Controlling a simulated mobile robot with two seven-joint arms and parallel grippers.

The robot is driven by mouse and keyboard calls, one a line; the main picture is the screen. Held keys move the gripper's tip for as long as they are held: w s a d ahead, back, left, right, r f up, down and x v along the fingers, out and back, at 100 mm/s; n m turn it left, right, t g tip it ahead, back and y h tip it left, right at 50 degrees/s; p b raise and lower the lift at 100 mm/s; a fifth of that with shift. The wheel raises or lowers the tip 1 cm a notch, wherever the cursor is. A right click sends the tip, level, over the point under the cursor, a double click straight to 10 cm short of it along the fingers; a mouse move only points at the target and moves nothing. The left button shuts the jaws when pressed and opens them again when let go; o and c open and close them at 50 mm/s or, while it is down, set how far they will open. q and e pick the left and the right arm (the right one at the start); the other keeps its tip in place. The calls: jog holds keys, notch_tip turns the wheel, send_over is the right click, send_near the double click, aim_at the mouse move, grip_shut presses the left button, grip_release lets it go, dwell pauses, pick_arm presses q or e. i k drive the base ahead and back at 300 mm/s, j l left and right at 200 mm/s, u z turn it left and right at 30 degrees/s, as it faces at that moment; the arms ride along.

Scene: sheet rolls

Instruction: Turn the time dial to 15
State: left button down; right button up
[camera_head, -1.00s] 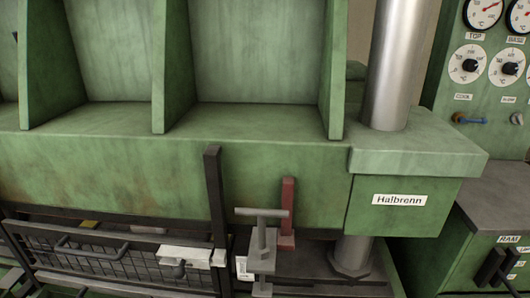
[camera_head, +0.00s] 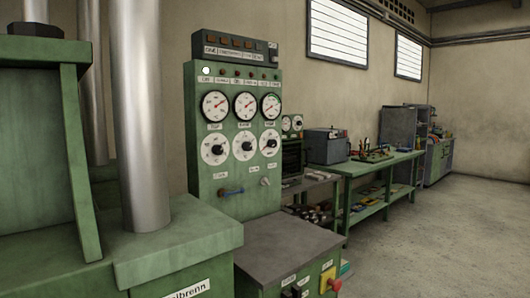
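The green control panel (camera_head: 234,165) stands upright left of centre in the head view. It carries three white dials with black knobs in a row: a left dial (camera_head: 214,148), a middle dial (camera_head: 244,145) and a right dial (camera_head: 270,142). Their labels and scale numbers are too small to read, so I cannot tell which is the time dial or where it points. Three round gauges with red needles sit above the dials: left (camera_head: 215,106), middle (camera_head: 245,105) and right (camera_head: 271,105). Neither of my grippers is in view.
A green press with a steel column (camera_head: 141,120) fills the left side. A grey-topped cabinet (camera_head: 285,247) juts out before the panel. A green workbench (camera_head: 383,165) with tools stands along the wall. The concrete floor (camera_head: 445,235) at right is clear.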

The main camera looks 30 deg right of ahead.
aim_at(273, 144)
jog(key=z, duration=0.9)
